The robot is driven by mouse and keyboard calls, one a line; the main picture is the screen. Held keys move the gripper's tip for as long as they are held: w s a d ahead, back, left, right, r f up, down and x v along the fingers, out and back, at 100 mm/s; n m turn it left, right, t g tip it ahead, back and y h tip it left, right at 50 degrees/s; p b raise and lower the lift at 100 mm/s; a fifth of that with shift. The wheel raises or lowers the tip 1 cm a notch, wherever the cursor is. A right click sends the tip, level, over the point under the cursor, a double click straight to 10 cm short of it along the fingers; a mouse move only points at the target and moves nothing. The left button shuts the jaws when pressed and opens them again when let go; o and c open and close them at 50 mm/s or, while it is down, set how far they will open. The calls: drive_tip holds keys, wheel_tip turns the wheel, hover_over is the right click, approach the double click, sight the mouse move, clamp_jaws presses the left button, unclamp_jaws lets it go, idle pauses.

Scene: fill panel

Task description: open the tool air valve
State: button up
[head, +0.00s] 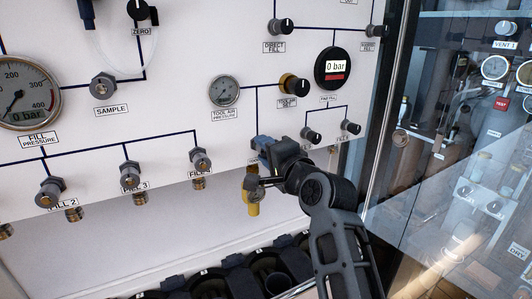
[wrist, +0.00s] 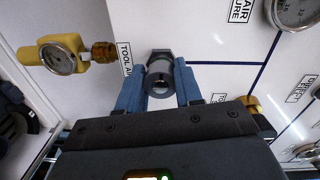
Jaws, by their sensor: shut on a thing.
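A black knob with a brass-coloured collar (head: 294,84) sits on the white panel, right of the tool air pressure gauge (head: 224,91); its small label seems to begin "TOOL AIR". My gripper (head: 264,148) is lower, at the panel's bottom edge. In the wrist view my gripper (wrist: 160,82) has its blue fingers shut on a dark round fitting (wrist: 159,73) with a hex base, beside a "TOOL AIR" label (wrist: 125,58). In the head view this fitting is hidden behind the fingers. The brass collar (wrist: 250,104) shows partly behind my gripper's body.
A yellow regulator with a small gauge (head: 253,190) hangs just below my gripper; it also shows in the wrist view (wrist: 62,55). Dark cylinder tops (head: 268,275) stand below.

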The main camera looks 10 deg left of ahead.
drive_tip(key=n+b, duration=0.1)
drive_tip(key=n, duration=0.4)
drive_tip(key=shift+f+b, duration=0.15)
drive_tip(key=shift+b, duration=0.2)
drive_tip(key=n+b, duration=0.2)
drive_tip(key=n, duration=0.3)
drive_tip(key=shift+n+t, duration=0.3)
drive_tip(key=n+b, duration=0.2)
drive_tip(key=n, duration=0.3)
drive_tip(key=shift+f+h, duration=0.1)
drive_tip(key=shift+h, duration=0.2)
drive_tip(key=shift+n+b, duration=1)
drive_tip(key=shift+n, duration=1.3)
drive_tip(key=o, duration=0.7)
drive_tip(key=shift+c, duration=0.2)
drive_tip(key=o, duration=0.4)
drive_tip(key=shift+d, duration=0.15)
